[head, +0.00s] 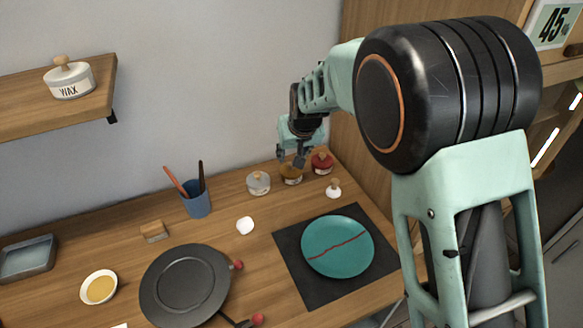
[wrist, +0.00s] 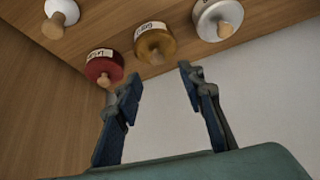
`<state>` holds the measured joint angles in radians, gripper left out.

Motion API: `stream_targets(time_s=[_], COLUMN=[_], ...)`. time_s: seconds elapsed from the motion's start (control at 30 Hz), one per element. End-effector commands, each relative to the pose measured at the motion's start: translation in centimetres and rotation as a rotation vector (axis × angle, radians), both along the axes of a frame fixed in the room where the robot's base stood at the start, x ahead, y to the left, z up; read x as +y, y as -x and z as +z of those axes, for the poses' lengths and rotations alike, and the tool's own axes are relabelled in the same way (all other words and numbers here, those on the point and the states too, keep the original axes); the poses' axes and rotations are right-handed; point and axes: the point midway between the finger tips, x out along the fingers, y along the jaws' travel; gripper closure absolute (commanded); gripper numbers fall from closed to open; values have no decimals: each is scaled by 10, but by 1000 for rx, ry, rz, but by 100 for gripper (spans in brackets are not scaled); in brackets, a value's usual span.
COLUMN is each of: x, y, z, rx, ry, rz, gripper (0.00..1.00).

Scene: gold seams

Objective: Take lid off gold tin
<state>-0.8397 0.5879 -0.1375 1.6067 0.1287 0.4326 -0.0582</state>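The gold tin (head: 291,177) stands at the back of the table between a silver tin (head: 258,183) and a red tin (head: 321,163). In the wrist view the gold tin (wrist: 158,43) shows from above, with its lid on and a wooden knob (wrist: 157,58) at the lid's middle. My gripper (head: 290,159) is above the gold tin. Its fingers are spread, with nothing between them, in the wrist view (wrist: 159,74). The fingertips appear apart from the knob. In the head view my gripper partly hides the gold tin's top.
A white knobbed piece (head: 333,189) stands in front of the red tin. A teal plate with a red seam (head: 337,247) lies on a dark mat (head: 292,259). A blue cup (head: 196,203) holds tools at left. The wall and wooden cabinet side are close behind the tins.

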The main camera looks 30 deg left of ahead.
Motion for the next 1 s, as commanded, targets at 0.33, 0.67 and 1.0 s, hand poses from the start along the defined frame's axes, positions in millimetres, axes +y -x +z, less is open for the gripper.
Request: stream_targets(time_s=[0.33, 0.67, 1.0], x=[5, 14, 14], y=[-9, -20, -20], z=[-29, -54, -55], rx=[4, 0, 0], ry=[4, 0, 0], rz=[-1, 0, -1], gripper=[64, 64, 78])
